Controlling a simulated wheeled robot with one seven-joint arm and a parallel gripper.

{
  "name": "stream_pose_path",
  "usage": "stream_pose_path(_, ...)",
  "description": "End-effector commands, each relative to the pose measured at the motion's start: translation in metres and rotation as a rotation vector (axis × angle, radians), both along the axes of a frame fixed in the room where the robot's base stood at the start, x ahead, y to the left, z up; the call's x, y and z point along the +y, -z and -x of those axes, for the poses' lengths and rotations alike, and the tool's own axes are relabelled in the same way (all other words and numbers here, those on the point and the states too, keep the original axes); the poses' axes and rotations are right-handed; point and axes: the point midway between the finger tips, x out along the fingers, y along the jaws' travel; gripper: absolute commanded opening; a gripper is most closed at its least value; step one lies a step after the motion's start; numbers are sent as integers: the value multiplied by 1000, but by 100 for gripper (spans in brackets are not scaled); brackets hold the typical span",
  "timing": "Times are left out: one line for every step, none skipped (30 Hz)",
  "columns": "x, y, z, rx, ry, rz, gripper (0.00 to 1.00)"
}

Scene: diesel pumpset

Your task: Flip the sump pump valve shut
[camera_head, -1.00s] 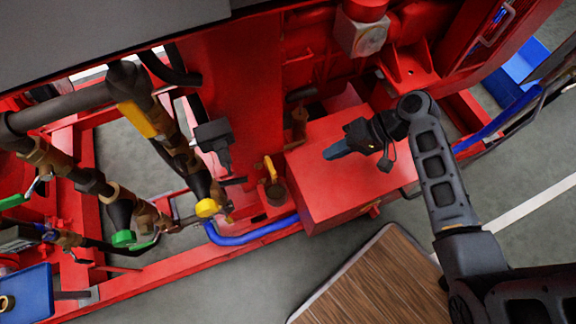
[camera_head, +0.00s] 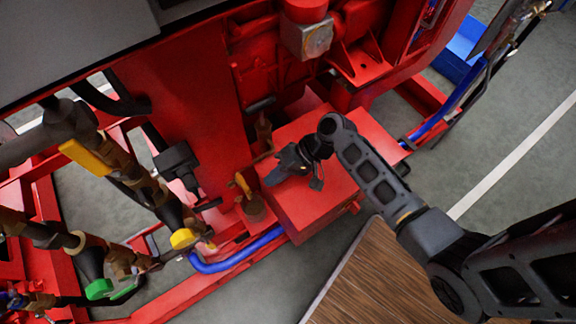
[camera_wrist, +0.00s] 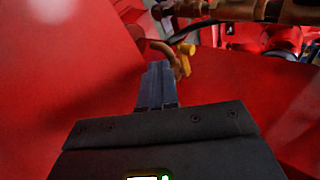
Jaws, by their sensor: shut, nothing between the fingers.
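A small brass valve with a yellow lever (camera_head: 243,185) stands at the left side of a red box (camera_head: 310,205) in the head view. A yellow lever (camera_wrist: 186,48) on a curved brass part also shows in the wrist view, just beyond my fingertips. No label shows which valve is the sump pump's. My gripper (camera_head: 270,179) is over the red box, a short way right of the small valve. In the wrist view my gripper (camera_wrist: 156,68) has its fingers together and empty, apart from the lever in the picture.
Pipes with a long yellow handle (camera_head: 85,157), a yellow knob (camera_head: 184,238) and a green handle (camera_head: 101,289) stand at the left. A blue hose (camera_head: 235,258) runs along the red frame. A wooden board (camera_head: 375,280) is at the front.

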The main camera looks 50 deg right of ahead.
Motion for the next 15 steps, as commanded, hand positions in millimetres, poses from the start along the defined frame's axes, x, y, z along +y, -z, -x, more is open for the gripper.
stream_pose_path(8, -2, -5, -1, -5, 0, 0)
stream_pose_path(12, -2, -8, -2, -5, 0, 0)
stream_pose_path(16, -2, -10, -2, -4, 0, 0)
stream_pose_path(19, -2, -12, -1, -4, 0, 0)
stream_pose_path(22, -2, -14, -1, -4, 0, 0)
stream_pose_path(25, -2, -16, -1, -3, 1, 0)
stream_pose_path(26, -2, -17, -1, -3, 1, 0)
stream_pose_path(28, -2, -18, -1, -2, 0, 0)
stream_pose_path(29, -2, -19, -1, -2, 0, 0)
stream_pose_path(30, -2, -19, 0, -1, 1, 0)
stream_pose_path(31, -2, -20, 0, -1, 1, 0)
stream_pose_path(31, -2, -20, 0, -1, 1, 0)
stream_pose_path(32, -2, -20, 0, -1, 1, 0)
stream_pose_path(32, -2, -20, 0, -1, 1, 0)
stream_pose_path(32, -2, -20, 0, -1, 1, 0)
